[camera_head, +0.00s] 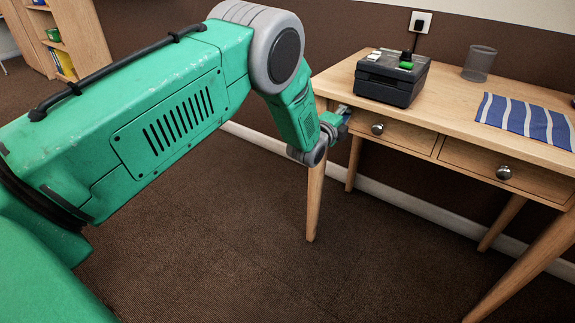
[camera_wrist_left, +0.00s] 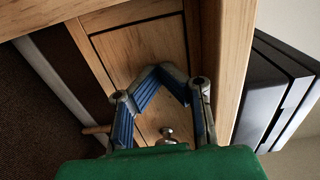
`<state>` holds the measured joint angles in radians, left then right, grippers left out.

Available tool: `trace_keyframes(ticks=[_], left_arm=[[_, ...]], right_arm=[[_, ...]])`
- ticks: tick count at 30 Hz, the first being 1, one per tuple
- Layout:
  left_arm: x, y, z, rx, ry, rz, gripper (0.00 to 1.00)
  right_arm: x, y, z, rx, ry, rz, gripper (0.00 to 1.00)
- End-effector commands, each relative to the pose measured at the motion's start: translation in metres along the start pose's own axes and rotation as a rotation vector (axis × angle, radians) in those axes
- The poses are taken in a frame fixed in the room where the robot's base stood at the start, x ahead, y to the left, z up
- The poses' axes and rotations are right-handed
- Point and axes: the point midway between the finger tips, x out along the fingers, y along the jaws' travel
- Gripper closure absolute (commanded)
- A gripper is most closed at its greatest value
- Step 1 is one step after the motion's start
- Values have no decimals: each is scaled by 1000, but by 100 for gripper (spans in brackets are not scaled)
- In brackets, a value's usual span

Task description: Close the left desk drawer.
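The wooden desk (camera_head: 450,105) stands at the right in the head view. Its left drawer (camera_head: 408,138) has a round metal knob (camera_head: 377,128). The drawer front looks about level with the desk frame; I cannot tell whether a small gap is left. In the left wrist view the drawer front (camera_wrist_left: 125,50) fills the middle, dark lines along its edges, its knob (camera_wrist_left: 167,133) low between the fingers. My left gripper (camera_head: 343,112) is at the drawer's left end, left of the knob. Its blue-padded fingers (camera_wrist_left: 160,70) bend together at the tips, with nothing seen gripped. My right gripper is not in view.
The right drawer (camera_head: 485,165) has its own knob (camera_head: 503,172). On the desktop stand a black box (camera_head: 390,85) with a green button, a mesh cup (camera_head: 479,64) and a blue striped cloth (camera_head: 525,120). A desk leg (camera_head: 315,200) stands below my gripper. The carpet in front is clear.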

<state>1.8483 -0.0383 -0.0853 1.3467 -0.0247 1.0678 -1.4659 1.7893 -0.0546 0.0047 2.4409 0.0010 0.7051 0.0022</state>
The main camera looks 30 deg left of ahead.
Motion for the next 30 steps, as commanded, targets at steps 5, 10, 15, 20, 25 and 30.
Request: trace_keyframes(ticks=[5,10,15,20,25,30], left_arm=[[4,-3,0,0,-1,-7,100],[5,-3,1,0,-1,-8,100],[5,-2,1,0,0,-7,100],[-10,3,4,-2,0,-1,100],[-36,0,1,0,1,-3,100],[-62,-3,-6,7,0,2,100]], right_arm=[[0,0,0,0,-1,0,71],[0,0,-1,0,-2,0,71],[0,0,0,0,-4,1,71],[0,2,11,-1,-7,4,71],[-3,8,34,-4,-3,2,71],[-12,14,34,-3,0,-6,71]])
